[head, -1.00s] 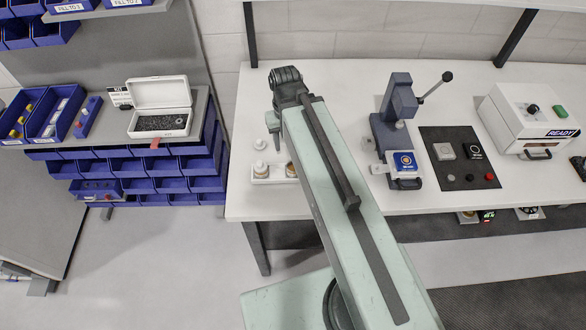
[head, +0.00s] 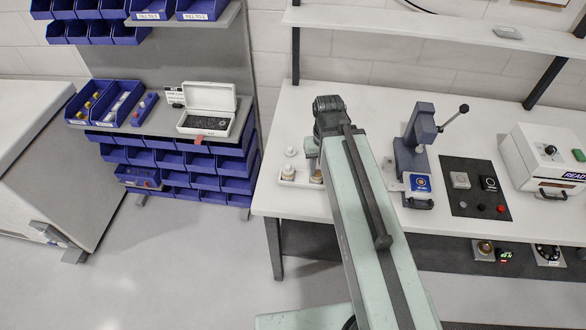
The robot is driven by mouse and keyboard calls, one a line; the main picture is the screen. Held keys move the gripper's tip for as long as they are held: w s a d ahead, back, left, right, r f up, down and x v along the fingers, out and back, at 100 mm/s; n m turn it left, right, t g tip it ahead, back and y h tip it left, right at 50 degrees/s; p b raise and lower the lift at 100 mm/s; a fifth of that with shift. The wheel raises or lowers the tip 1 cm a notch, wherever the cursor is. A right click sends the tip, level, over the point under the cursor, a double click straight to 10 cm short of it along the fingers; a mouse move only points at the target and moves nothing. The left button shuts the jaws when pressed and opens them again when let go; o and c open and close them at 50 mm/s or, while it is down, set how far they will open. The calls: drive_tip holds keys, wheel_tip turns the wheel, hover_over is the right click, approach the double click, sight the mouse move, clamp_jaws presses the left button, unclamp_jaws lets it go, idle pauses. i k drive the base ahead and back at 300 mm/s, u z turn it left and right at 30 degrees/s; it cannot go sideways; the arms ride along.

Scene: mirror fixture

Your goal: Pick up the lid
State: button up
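A small white knobbed piece (head: 290,151), which may be the lid, stands on the white bench just behind a small white tray (head: 300,184). A white bottle-like item (head: 288,172) stands in the tray, and a second one (head: 316,178) is partly hidden by my arm. My gripper (head: 312,158) hangs at the far end of my green arm, above the tray and to the right of the white piece. Its fingers are small and partly hidden, so I cannot see whether they are open or hold anything.
A blue lever press (head: 415,140), a dark button panel (head: 474,188) and a white machine (head: 548,155) stand to the right. A rack of blue bins (head: 190,163) with an open white box (head: 209,108) is at left. A shelf (head: 440,33) runs above the bench.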

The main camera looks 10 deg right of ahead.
sight(291, 151)
drive_tip(key=k, duration=0.9)
drive_tip(key=u, duration=0.4)
drive_tip(key=i, duration=0.85)
drive_tip(key=u, duration=0.95)
drive_tip(key=i, duration=0.85)
drive_tip(key=z, duration=0.05)
